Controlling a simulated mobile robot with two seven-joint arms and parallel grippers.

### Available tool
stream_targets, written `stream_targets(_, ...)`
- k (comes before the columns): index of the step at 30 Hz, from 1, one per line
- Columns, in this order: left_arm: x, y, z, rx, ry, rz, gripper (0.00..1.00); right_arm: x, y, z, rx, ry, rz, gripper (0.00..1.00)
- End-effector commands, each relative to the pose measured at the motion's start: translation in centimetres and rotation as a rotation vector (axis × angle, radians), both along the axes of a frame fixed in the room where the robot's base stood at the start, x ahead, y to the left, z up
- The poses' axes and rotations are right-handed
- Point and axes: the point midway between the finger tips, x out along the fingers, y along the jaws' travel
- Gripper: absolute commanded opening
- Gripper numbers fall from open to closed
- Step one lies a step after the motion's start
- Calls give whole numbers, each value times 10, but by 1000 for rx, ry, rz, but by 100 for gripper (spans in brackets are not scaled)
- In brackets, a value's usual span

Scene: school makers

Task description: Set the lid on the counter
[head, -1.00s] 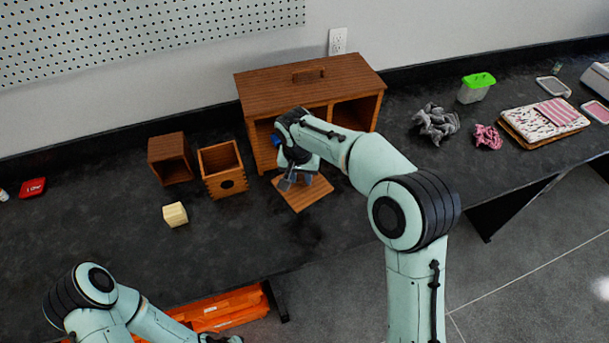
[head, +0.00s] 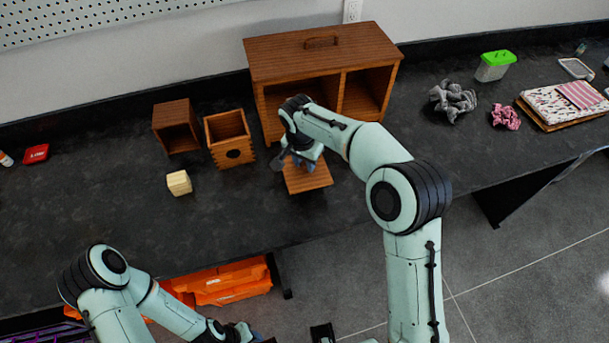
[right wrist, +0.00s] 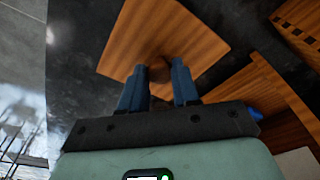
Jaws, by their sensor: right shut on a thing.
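The lid (head: 310,179) is a flat square wooden board in front of the wooden cabinet. My right gripper (head: 303,164) is above it, partly hidden by its own wrist. In the right wrist view the lid (right wrist: 195,28) fills the upper middle, and the blue fingers (right wrist: 159,84) are shut on its small round brown knob (right wrist: 158,70). The lid is over the dark counter (head: 100,225); I cannot tell whether it touches. My left gripper (head: 240,333) is at the bottom edge, its jaws too unclear to judge.
The wooden cabinet (head: 320,62) stands close behind the lid. An open wooden box (head: 228,140), another box (head: 176,127) and a pale yellow block (head: 179,183) are to the left. Crumpled cloths (head: 453,100) lie right. The counter's front strip is bare.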

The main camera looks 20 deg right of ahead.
Motion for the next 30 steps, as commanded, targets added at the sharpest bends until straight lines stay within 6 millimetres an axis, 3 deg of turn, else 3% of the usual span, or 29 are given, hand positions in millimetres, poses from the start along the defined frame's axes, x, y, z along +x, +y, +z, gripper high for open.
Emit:
stream_targets(5, -1, 0, -1, 0, 1, 0, 43, 0, -1, -14, 0, 0, 1, 0)
stream_targets(12, -2, 0, -4, 0, 2, 0, 43, 0, -1, -55, -1, 2, 1, 0)
stream_targets(15, -2, 0, -4, 0, 2, 0, 43, 0, -1, -64, 0, -1, 1, 0)
stream_targets(28, -4, 0, -8, 0, 4, 0, 43, 0, 0, -70, 0, -1, 1, 0)
stream_targets(29, -4, 0, -7, 0, 4, 0, 43, 0, 0, -70, 0, -1, 1, 40)
stream_targets(30, -3, 0, -7, 0, 3, 0, 43, 0, 0, -69, 0, -1, 1, 53)
